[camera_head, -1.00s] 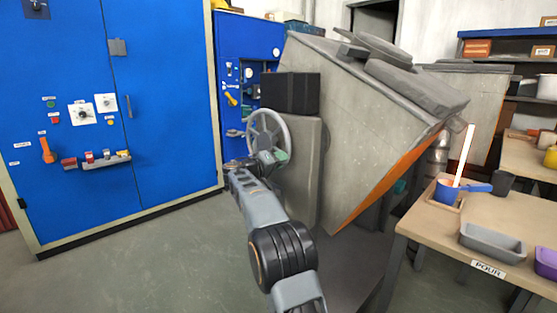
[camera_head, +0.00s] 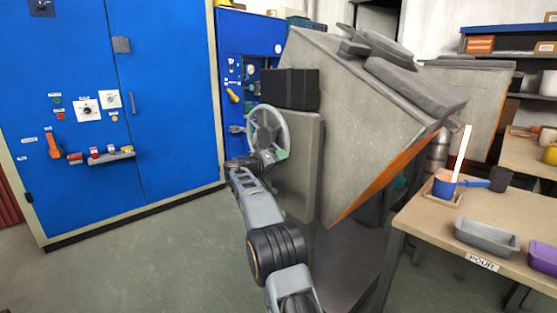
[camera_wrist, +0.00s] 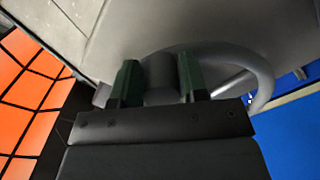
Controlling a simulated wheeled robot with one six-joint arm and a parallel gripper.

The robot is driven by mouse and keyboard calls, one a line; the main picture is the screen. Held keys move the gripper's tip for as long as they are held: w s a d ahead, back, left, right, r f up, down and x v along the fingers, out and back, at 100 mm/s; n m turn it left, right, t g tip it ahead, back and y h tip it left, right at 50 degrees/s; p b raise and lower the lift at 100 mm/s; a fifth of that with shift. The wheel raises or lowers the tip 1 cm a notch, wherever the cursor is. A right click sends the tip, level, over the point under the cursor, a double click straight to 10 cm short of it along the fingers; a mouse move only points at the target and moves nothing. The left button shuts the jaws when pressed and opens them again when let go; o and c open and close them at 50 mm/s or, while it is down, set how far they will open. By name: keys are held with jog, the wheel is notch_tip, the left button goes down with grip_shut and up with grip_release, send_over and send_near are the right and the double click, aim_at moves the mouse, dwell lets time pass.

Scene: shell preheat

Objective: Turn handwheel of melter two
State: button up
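The handwheel (camera_head: 283,133) is a grey spoked wheel on the left side of a tilted grey melter (camera_head: 375,110), in front of its flat side panel. My gripper (camera_head: 270,157) is at the wheel's lower rim in the head view. The wheel's curved rim (camera_wrist: 262,85) runs off to the right. The fingertips' contact is partly hidden. I cannot read a number on the melter.
A blue cabinet (camera_head: 165,60) with switches stands at the left. Open floor (camera_head: 170,260) lies at the front left.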

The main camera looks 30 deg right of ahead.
jog(key=shift+o, duration=1.4)
jog(key=shift+w+a, duration=0.1)
jog(key=shift+a, duration=0.2)
jog(key=p+v, duration=0.1)
jog(key=v, duration=1.2)
jog(key=shift+s+a+p, duration=0.2)
jog(key=shift+a+p, duration=0.15)
jog(key=shift+r, duration=0.1)
